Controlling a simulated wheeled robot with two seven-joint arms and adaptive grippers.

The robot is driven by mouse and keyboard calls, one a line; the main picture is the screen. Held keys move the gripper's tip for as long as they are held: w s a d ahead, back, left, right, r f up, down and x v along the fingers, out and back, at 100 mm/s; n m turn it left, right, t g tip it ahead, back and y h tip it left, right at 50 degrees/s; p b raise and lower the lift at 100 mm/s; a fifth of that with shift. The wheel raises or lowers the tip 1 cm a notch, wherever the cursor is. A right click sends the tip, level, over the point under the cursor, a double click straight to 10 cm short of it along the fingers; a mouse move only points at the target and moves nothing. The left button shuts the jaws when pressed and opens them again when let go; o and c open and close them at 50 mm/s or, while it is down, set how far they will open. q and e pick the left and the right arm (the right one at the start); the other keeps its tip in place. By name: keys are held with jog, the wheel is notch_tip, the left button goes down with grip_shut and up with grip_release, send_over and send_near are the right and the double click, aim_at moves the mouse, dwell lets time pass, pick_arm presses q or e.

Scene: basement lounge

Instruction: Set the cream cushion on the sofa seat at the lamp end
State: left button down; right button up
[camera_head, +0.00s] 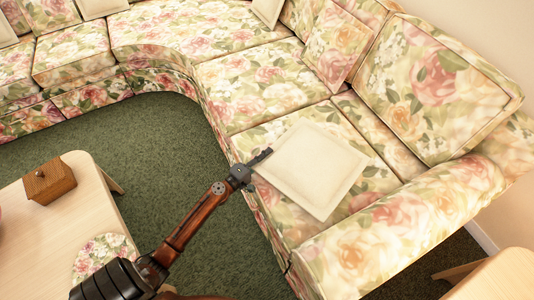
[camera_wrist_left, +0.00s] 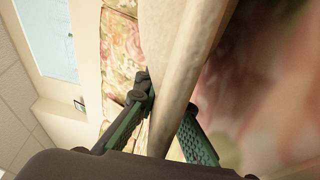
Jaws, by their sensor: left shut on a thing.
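The cream cushion (camera_head: 312,168) is a pale square with a raised border. In the head view it lies nearly flat over the end seat of the floral sofa (camera_head: 245,105), beside the near armrest (camera_head: 385,240). I cannot tell whether its whole underside touches the seat. My left gripper (camera_head: 260,160) is shut on the cushion's left edge. In the left wrist view the cushion's edge (camera_wrist_left: 188,65) passes between the two fingers of the gripper (camera_wrist_left: 168,115). No lamp shows. My right gripper is not in view.
Floral back cushions (camera_head: 430,90) line the sofa's right side. A pale wooden side table (camera_head: 500,278) stands beyond the armrest. Green carpet (camera_head: 160,140) lies open between.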

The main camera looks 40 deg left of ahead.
pick_arm(q)
jog(key=shift+r, duration=0.1)
jog(key=c, duration=2)
grip_release()
jog(key=shift+c, duration=0.2)
jog(key=s, duration=1.2)
jog(key=shift+a, duration=0.4)
jog(key=shift+s, duration=0.1)
